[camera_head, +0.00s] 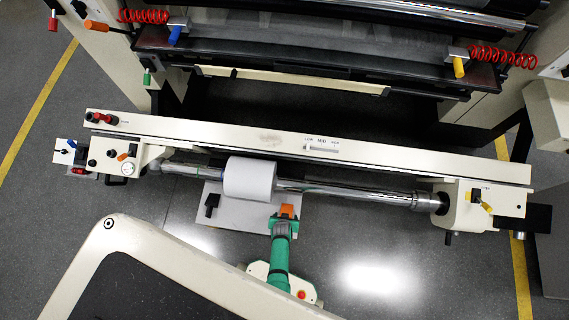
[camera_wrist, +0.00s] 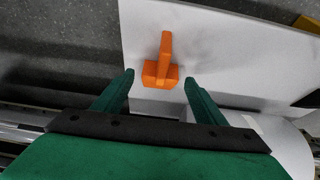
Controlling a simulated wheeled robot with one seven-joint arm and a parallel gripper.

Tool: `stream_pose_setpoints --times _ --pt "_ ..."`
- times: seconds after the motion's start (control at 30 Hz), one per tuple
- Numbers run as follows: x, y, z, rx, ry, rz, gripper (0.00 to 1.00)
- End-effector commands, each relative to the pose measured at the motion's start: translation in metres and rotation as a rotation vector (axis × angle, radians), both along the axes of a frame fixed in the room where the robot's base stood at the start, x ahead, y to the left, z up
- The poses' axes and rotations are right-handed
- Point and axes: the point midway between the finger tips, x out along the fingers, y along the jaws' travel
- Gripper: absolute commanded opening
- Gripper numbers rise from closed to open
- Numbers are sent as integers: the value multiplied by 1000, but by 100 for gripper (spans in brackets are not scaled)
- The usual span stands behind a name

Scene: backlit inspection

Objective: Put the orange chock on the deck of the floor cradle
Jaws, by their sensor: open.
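The orange chock (camera_head: 287,211) is at the right end of the floor cradle's pale deck (camera_head: 238,217), below the white roll. In the wrist view the chock (camera_wrist: 163,62) appears to rest on the pale deck (camera_wrist: 225,50), its narrow upright part pointing away from me. My green gripper (camera_head: 283,222) is open at the chock's near side. In the wrist view the fingertips of my gripper (camera_wrist: 159,77) are apart, one on each side of the chock's near end, with visible gaps. The underside of the chock is hidden.
A white roll (camera_head: 250,178) sits on a shiny shaft (camera_head: 330,190) just above the deck. A black block (camera_head: 211,204) stands at the deck's left end. A long cream beam (camera_head: 240,135) runs behind the shaft. Open grey floor (camera_head: 390,250) lies to the right.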

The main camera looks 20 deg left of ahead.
Motion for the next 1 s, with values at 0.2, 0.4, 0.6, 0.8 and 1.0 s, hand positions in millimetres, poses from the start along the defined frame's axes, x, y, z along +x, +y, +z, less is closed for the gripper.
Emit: stream_pose_setpoints --times 0.2,0.4,0.6,0.8,1.0 --pt "-10 -3 24 1 -2 -2 65" --pt "-22 -5 48 1 -1 0 65" --pt "-33 -8 75 1 -1 0 65" --pt "-41 -11 94 2 -1 0 65" --pt "-44 -12 101 1 0 -1 65"
